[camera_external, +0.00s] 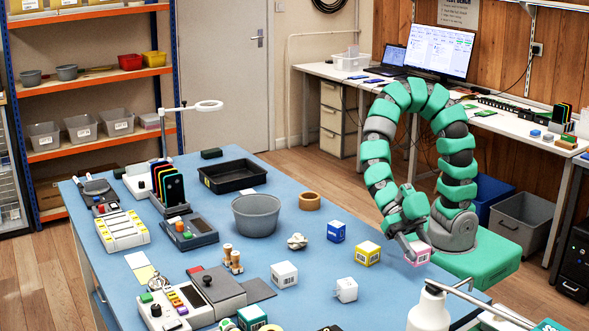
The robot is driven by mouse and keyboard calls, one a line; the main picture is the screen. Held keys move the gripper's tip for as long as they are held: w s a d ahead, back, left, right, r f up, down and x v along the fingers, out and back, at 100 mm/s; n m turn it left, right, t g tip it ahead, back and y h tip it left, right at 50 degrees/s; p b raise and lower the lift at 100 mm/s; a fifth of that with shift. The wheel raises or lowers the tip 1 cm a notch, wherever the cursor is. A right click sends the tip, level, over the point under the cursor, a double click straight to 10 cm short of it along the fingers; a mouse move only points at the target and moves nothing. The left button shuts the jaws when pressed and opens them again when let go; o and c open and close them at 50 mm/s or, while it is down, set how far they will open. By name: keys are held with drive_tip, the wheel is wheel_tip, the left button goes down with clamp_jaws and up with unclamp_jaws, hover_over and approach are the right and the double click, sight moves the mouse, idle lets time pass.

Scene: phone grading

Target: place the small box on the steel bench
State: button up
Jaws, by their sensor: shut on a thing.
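A small pink-and-white box (419,255) is at the right edge of the blue-topped bench (315,268). My gripper (413,246) points down and is shut on this box. I cannot tell whether the box touches the bench top or hangs just above it. My fingers hide part of it. The bench has a blue top; no bare steel top is clear in view.
A yellow box (367,253), a blue box (336,231) and a white box (284,275) stand left of my gripper. A grey bowl (256,214) and black tray (233,176) lie farther back. A white bottle (428,308) stands in front.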

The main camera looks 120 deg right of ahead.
drive_tip(key=w+m+t, duration=0.1)
drive_tip(key=w, duration=0.2)
drive_tip(key=w+d+m+t+h, duration=0.1)
drive_tip(key=w+m+t, duration=0.1)
drive_tip(key=w, duration=0.2)
drive_tip(key=w+d+m+t+p, duration=0.1)
drive_tip(key=w+t, duration=0.1)
drive_tip(key=w, duration=0.1)
drive_tip(key=shift+w+r+m, duration=0.25)
drive_tip(key=shift+r+m, duration=0.05)
drive_tip(key=shift+m, duration=0.1)
drive_tip(key=w+d+r+m+t+h+p, duration=0.25)
drive_tip(key=w+d+r+m+h, duration=0.25)
drive_tip(key=w+d+m+h, duration=0.3)
drive_tip(key=w+d+r+m+t+h+p, duration=0.1)
drive_tip(key=w+d+r+m+t+h, duration=0.2)
drive_tip(key=w+d+r+m+h, duration=0.45)
drive_tip(key=m+g+h+b, duration=0.3)
drive_tip(key=m+h, duration=0.2)
drive_tip(key=m, duration=0.1)
hover_over(245, 255)
wheel_tip(245, 255, down, 8)
drive_tip(key=shift+n+y, duration=0.25)
wheel_tip(245, 255, down, 10)
drive_tip(key=b, duration=0.4)
drive_tip(key=shift+r+b, duration=0.1)
drive_tip(key=shift+b, duration=0.25)
drive_tip(key=shift+r, duration=0.1)
